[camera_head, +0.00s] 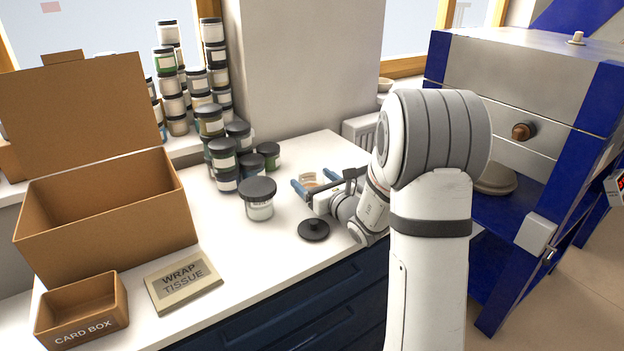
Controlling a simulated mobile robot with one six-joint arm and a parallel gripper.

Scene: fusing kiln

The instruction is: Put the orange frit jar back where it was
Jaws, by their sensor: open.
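A small object with orange and pale parts (308,179), perhaps the orange frit jar, shows on the white counter (225,270) near the wall. My gripper (313,182) is low over the counter beside it, with its two blue-tipped fingers spread apart. The object appears between or just beyond the fingertips; I cannot tell which, nor whether they touch it. Part of it is hidden by the gripper. A black round lid with a knob (313,229) lies on the counter in front of the gripper.
A black-lidded jar (258,199) stands left of my gripper. Several stacked jars (222,160) stand behind it. An open cardboard box (110,225), a small card box (82,310) and a wrap tissue pack (183,282) are at left. A blue and grey kiln (520,110) stands at right.

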